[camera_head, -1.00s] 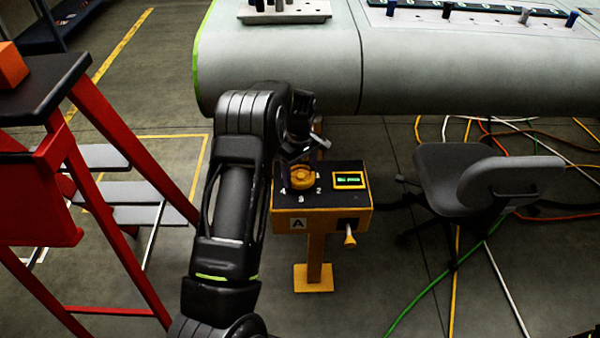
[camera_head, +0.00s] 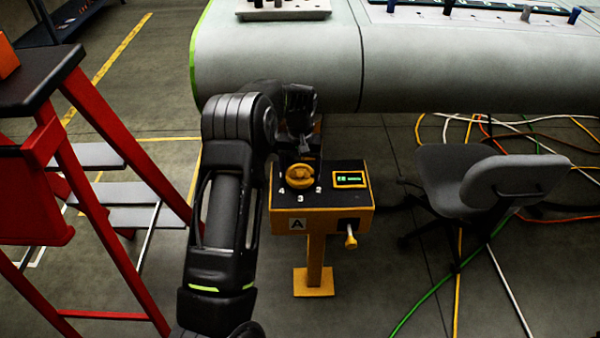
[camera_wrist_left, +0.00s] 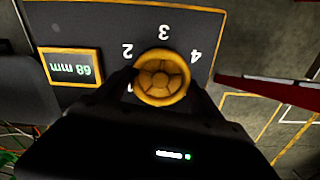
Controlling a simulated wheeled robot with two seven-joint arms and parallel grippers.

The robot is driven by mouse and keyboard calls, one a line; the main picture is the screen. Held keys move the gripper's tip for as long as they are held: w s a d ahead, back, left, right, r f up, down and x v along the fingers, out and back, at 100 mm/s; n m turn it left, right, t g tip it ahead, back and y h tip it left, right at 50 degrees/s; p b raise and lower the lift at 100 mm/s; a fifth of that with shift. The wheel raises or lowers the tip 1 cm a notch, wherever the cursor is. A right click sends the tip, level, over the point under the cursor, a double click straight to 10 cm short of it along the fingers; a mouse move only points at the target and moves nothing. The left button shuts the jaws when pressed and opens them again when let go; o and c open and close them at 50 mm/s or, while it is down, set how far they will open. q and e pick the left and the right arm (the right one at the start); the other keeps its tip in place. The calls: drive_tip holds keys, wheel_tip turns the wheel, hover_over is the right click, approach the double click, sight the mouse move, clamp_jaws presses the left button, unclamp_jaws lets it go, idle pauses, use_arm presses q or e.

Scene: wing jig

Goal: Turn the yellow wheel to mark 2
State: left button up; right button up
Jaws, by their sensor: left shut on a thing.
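The yellow wheel (camera_head: 300,177) sits on the dark top of the yellow control box (camera_head: 320,222), with marks 2, 3 and 4 printed around its near side. In the left wrist view the wheel (camera_wrist_left: 161,77) shows from above, spoked, with the marks upside down; mark 1 is mostly hidden by a finger. My left gripper (camera_wrist_left: 162,88) is shut on the wheel, one dark finger on each side. I cannot make out a pointer on the wheel. The lit display (camera_wrist_left: 71,69) beside it seems to read 68 mm. My right gripper is not in view.
A yellow-tipped lever (camera_head: 351,240) sticks out of the box front. A red ladder (camera_head: 80,170) stands left, a grey chair (camera_head: 470,185) right. A large grey wing body (camera_head: 280,60) lies behind. Cables (camera_head: 440,285) cross the floor at right.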

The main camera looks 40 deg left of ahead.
sight(300, 172)
use_arm(q)
drive_tip(key=shift+m, duration=0.9)
drive_tip(key=o, duration=1.4)
drive_tip(key=shift+r, duration=0.1)
wheel_tip(300, 172, up, 8)
drive_tip(key=shift+f+b, duration=0.2)
drive_tip(key=shift+b, duration=0.1)
